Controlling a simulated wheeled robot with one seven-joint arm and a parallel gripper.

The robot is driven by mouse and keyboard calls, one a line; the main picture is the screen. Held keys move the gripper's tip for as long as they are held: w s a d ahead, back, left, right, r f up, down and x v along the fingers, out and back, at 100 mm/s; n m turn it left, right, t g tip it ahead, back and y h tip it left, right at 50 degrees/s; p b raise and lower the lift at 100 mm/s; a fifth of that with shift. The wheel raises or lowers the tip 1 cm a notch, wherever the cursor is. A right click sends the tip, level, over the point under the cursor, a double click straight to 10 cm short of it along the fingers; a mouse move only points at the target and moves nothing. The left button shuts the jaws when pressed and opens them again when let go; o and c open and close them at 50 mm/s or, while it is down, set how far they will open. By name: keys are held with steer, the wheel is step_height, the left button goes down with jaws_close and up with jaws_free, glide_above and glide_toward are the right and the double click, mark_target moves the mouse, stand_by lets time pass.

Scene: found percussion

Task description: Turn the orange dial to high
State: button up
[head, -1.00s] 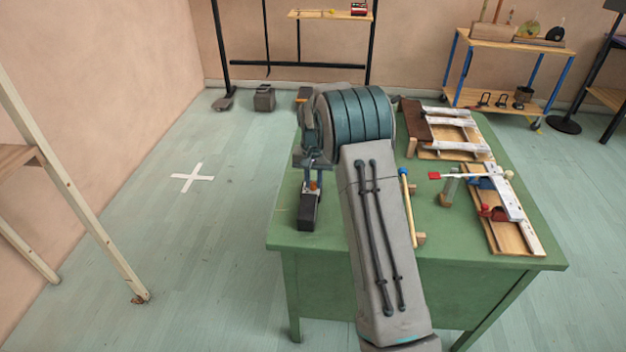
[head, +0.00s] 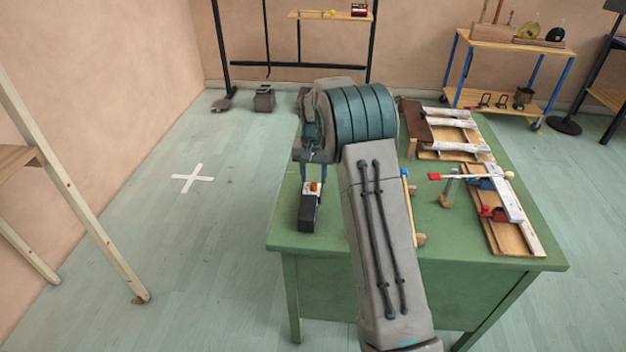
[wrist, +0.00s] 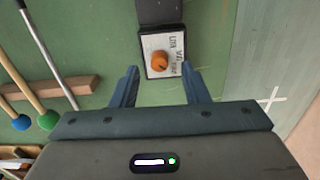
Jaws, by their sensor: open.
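The orange dial (wrist: 159,61) sits on a pale labelled plate (wrist: 149,43) at the end of a dark box, in the upper middle of the wrist view. Lettering runs along one side of the plate; the dial's exact pointing is too small to tell. My gripper (wrist: 159,76) is open and empty, its fingers apart on either side of the dial's line, with the dial just beyond the tips. In the head view the dial (head: 315,187) and dark box (head: 307,213) are on the green table's left side, below my gripper (head: 312,177).
The green table (head: 340,266) also holds a blue-topped mallet (head: 405,173), a red-tipped lever on a stand (head: 447,186) and wooden frames to the right. In the wrist view, mallets and a wooden bar (wrist: 62,88) lie left.

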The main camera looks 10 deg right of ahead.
mark_target(314, 184)
step_height(314, 184, up, 12)
steer(key=shift+f, duration=0.25)
